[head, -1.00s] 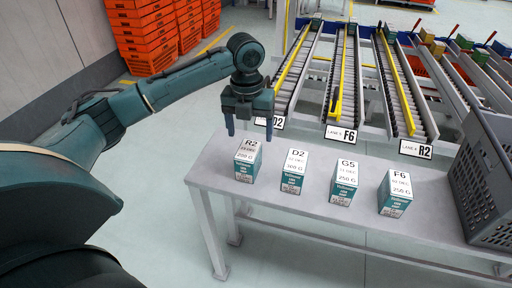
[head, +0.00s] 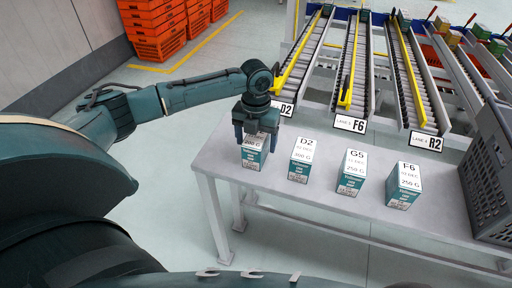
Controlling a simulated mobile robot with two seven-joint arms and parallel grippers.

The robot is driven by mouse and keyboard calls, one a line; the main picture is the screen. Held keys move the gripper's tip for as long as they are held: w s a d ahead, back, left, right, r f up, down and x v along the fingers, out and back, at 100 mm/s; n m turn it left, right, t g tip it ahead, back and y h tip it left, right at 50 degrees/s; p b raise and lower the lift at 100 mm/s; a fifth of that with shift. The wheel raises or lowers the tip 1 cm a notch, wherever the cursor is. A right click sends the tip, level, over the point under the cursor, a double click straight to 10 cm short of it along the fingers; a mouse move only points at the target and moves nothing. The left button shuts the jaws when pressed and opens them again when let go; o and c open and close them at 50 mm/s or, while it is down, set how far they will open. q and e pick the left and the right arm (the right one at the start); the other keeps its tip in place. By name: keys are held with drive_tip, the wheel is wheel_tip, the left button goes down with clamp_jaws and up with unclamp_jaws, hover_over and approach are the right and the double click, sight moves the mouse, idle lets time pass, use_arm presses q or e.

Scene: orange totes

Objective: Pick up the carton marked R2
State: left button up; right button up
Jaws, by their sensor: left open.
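The carton marked R2 (head: 254,154) is teal and white and stands upright at the left end of the grey table. In the head view now its top marking is hidden by my gripper. My left gripper (head: 257,142) points down over this carton, with its fingers open on either side of the upper part. I cannot tell whether the fingers touch it. My right gripper is not in view.
Cartons D2 (head: 302,160), G5 (head: 351,172) and F6 (head: 403,185) stand in a row to the right on the grey table (head: 328,205). A grey crate (head: 490,180) is at the right end. Roller lanes (head: 352,75) lie behind; orange totes (head: 155,30) stand back left.

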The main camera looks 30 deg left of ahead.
use_arm(q)
wheel_tip(320, 180, down, 2)
drive_tip(key=shift+r, duration=0.1)
drive_tip(key=c, duration=1.2)
